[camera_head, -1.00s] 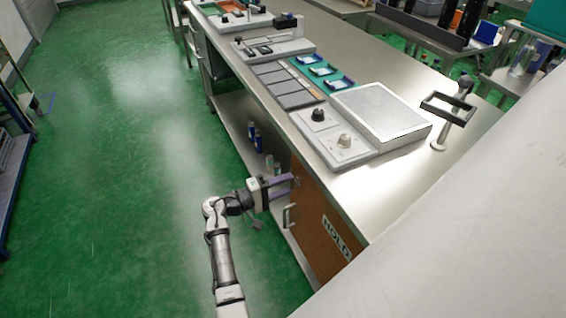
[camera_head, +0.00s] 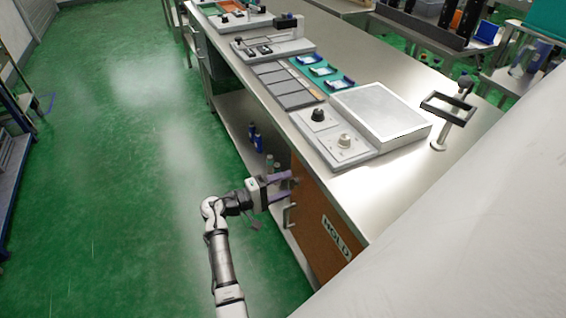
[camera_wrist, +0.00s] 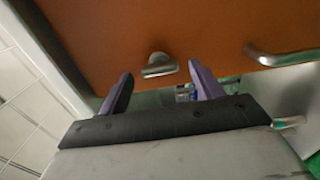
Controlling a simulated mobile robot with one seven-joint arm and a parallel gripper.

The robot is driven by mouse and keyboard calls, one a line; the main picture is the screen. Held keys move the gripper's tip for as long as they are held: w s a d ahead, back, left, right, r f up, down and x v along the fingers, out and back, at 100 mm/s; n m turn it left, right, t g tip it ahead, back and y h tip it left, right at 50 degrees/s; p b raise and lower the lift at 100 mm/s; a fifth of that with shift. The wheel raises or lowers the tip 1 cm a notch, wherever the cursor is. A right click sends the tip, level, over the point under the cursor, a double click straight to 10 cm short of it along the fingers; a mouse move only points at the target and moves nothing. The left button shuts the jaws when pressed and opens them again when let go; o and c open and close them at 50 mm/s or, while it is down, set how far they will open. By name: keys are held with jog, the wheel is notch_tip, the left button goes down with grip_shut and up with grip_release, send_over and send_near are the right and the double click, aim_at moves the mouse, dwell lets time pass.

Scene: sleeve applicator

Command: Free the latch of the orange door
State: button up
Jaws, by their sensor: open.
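The orange door (camera_head: 319,226) is the front panel under the right end of the bench and carries a "HOLD" label. It fills the upper part of the wrist view (camera_wrist: 200,28). A small metal latch knob (camera_wrist: 158,66) sits on the door near its edge, ahead of my gripper and between the lines of its fingers. A metal bar handle (camera_head: 288,216) is on the door, and it shows at the right in the wrist view (camera_wrist: 280,58). My gripper (camera_head: 295,186) has purple fingers and is open and empty near the latch (camera_wrist: 160,90); contact is not visible.
The steel bench top (camera_head: 400,180) stands above the door, with a control panel (camera_head: 330,135) and a grey-topped box (camera_head: 380,112) on it. Bottles (camera_head: 256,140) stand on the open lower shelf left of the door. Green floor (camera_head: 130,200) is clear to the left.

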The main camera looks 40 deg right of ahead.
jog(key=b+v, duration=0.2)
jog(key=v, duration=1.1)
jog(key=shift+a, duration=0.3)
